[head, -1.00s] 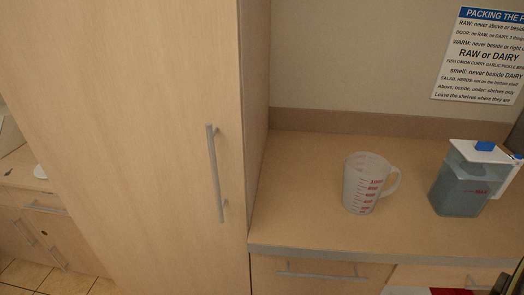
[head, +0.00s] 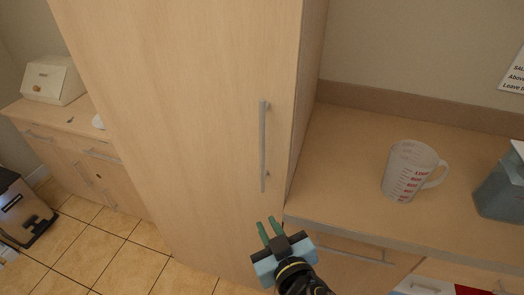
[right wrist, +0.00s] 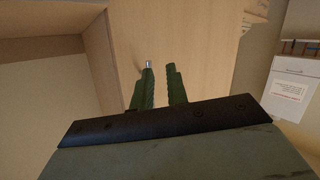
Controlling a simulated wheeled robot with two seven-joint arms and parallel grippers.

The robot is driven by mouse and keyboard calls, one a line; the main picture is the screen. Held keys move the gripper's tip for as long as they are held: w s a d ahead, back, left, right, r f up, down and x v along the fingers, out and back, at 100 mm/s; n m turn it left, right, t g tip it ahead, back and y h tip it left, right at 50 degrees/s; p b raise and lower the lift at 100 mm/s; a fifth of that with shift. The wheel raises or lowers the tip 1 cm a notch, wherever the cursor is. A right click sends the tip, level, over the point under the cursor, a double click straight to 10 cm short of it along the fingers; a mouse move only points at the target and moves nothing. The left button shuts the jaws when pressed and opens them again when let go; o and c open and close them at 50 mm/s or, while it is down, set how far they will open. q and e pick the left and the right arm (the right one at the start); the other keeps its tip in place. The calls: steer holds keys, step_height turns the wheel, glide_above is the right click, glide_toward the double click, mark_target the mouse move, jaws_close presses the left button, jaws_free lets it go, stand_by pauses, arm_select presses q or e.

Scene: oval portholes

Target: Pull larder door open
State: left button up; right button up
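The larder door (head: 190,110) is a tall pale wood panel and looks shut. Its long vertical metal bar handle (head: 264,148) is near the door's right edge. My right gripper (head: 267,222) is below the handle's lower end, apart from it in the head view. Its two green fingers are parted with nothing visible between them. In the right wrist view the fingers (right wrist: 160,68) point at the wood, and a small bright metal bit shows at the left fingertip, perhaps the handle's end. My left gripper is not in view.
A counter (head: 340,150) right of the larder holds a measuring jug (head: 408,172) and a water filter jug (head: 503,188). A drawer handle (head: 355,254) is below it. Left are a low counter with a bread box (head: 52,82), a bin (head: 20,208) and open tiled floor (head: 100,240).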

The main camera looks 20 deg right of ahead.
mark_target(263, 146)
step_height(263, 146, up, 14)
steer(key=s+d+m+t, duration=0.2)
steer(key=m+t, duration=0.1)
steer(key=shift+h, duration=0.4)
steer(key=w+p, duration=0.2)
steer(key=w, duration=0.4)
steer(key=w+p, duration=0.1)
steer(key=w, duration=0.6)
steer(key=shift+a+p, duration=0.2)
steer(key=shift+p, duration=0.2)
steer(key=shift+s, duration=0.1)
jaws_close()
